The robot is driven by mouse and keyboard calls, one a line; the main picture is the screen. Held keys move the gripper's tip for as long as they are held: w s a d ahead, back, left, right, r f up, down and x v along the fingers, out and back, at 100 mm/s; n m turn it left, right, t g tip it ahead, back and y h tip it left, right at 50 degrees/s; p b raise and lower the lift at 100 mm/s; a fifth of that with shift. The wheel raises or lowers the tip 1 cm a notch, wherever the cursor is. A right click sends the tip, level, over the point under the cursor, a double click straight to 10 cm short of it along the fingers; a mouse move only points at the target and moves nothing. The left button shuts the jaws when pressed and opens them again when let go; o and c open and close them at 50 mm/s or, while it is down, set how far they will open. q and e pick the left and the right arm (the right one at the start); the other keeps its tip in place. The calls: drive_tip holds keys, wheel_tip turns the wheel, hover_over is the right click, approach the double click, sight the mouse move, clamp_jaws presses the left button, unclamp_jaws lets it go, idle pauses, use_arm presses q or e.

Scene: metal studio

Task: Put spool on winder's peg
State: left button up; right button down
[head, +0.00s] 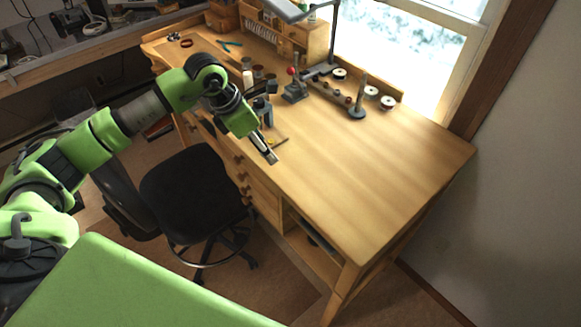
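Three small spools with pale rims lie at the far side of the wooden bench: one spool (340,74), a second spool (371,91) and a third spool (387,103). In front of them stands an upright peg (361,94) on a dark round base. To its left is a small dark device with a red knob (292,71). I take these to be the winder, but cannot tell its parts clearly. My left gripper (271,134) is over the bench's front edge, fingers apart, left of the spools and peg, touching none of them. My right gripper is not in view.
The right half of the bench (380,160) is bare. Small jars (257,72) and a lamp arm (333,35) stand at the back left. A black chair (190,185) is in front of the bench. A window and wall bound the far side.

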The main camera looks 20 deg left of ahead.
use_arm(q)
drive_tip(key=s+d+m, duration=0.1)
drive_tip(key=d+m, duration=0.1)
drive_tip(key=d, duration=0.1)
drive_tip(key=s+d+m+g+h, duration=0.1)
drive_tip(key=d+m, duration=0.1)
drive_tip(key=d, duration=0.1)
drive_tip(key=s+d+m+g, duration=0.1)
drive_tip(key=d+m, duration=0.1)
drive_tip(key=m, duration=0.1)
drive_tip(key=shift+s+d+r, duration=0.25)
drive_tip(key=shift+d+r, duration=0.05)
drive_tip(key=shift+d, duration=0.1)
drive_tip(key=shift+s+d+r+m+g+h, duration=0.1)
drive_tip(key=shift+s+d+m+g+h, duration=0.3)
drive_tip(key=shift+d+m, duration=0.3)
